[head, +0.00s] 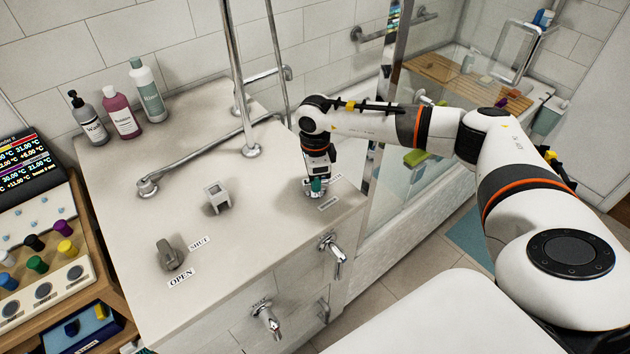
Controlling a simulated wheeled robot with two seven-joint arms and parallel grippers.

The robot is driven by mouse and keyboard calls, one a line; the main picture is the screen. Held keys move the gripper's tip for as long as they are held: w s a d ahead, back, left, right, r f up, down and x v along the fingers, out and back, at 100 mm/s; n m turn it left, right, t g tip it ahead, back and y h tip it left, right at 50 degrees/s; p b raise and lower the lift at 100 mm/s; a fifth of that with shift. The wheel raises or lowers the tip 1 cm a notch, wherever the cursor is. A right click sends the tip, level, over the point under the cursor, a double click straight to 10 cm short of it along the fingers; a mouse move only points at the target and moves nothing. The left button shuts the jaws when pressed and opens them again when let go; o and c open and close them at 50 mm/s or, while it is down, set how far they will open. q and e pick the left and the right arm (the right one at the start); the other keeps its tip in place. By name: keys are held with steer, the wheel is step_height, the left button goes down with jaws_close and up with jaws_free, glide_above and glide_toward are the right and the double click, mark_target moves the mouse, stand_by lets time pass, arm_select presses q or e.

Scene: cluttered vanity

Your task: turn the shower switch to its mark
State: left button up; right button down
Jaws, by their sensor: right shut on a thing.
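My right gripper (316,187) points down at the right part of the pale counter. It is shut on a small switch there, which I take to be the shower switch; the fingers hide most of it. Two small labels lie beside it: one behind to the right (335,178) and one in front (328,203). Their text is too small to read, and I cannot tell which way the switch points. My left gripper is not in view.
A grey knob (171,256) with OPEN and SHUT labels and a pale square fitting (216,198) stand on the counter (245,235). A metal rail (205,150) and upright pipes rise behind. Bottles (147,92) stand back left. Taps (333,252) jut from the front.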

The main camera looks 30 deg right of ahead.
steer(key=m+b, duration=0.2)
steer(key=m, duration=0.7)
steer(key=shift+m+b, duration=0.4)
steer(key=shift+m, duration=1.3)
steer(key=c, duration=1.2)
jaws_free()
steer(key=shift+c, duration=0.2)
steer(key=shift+r+b, duration=0.1)
steer(key=shift+b, duration=0.2)
step_height(320, 180, up, 12)
steer(key=b, duration=0.2)
